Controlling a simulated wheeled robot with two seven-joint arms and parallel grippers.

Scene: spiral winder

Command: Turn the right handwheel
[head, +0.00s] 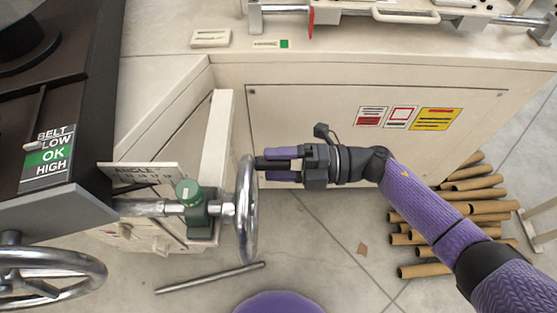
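The right handwheel (247,225) is a shiny metal ring seen nearly edge-on, at the right end of a horizontal shaft with a green fitting. My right gripper (261,163) comes from the right, with its fingertips at the upper part of the rim. They touch or almost touch the rim; I cannot tell whether they hold it. The fingers have purple sides and dark tips, and any gap between them is unclear. My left gripper is not in view.
Another handwheel (50,278) is at the lower left, below a dark panel with a belt gauge (48,158). An angle scale plate (140,175) stands above the shaft. A white cabinet (320,110) is behind my gripper. Cardboard tubes (425,270) and a metal rod (210,278) lie on the floor.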

